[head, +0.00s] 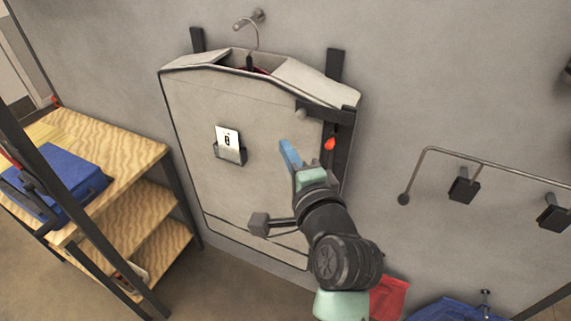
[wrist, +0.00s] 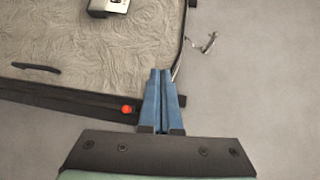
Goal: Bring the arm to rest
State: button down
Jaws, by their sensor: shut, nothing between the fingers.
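My arm reaches up from the lower right of the head view. The tab also shows in the head view (head: 330,143). I cannot tell whether the fingers touch the bag.
A hanger hook (head: 250,30) sticks out above the bag. A card in a holder (head: 229,143) is on its front. A wall rail with black clips (head: 464,188) is right.

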jog(key=s+r+n+t+h+b, duration=0.1)
jog(key=s+r+n+t, duration=0.3)
jog(key=r, duration=0.7)
jog(key=s+r+n+t+h+b, duration=0.2)
jog(key=s+r+n, duration=0.3)
jog(key=r, duration=0.6)
jog(key=s+r+n+t+h+b, duration=0.1)
jog(key=s+r+n+t, duration=0.4)
jog(key=s+r, duration=0.3)
notch_tip(320, 180, up, 4)
jog(key=shift+s+a+f+n+t+h, duration=0.2)
jog(key=shift+s+n+t+h, duration=0.1)
jog(key=shift+s+h, duration=0.1)
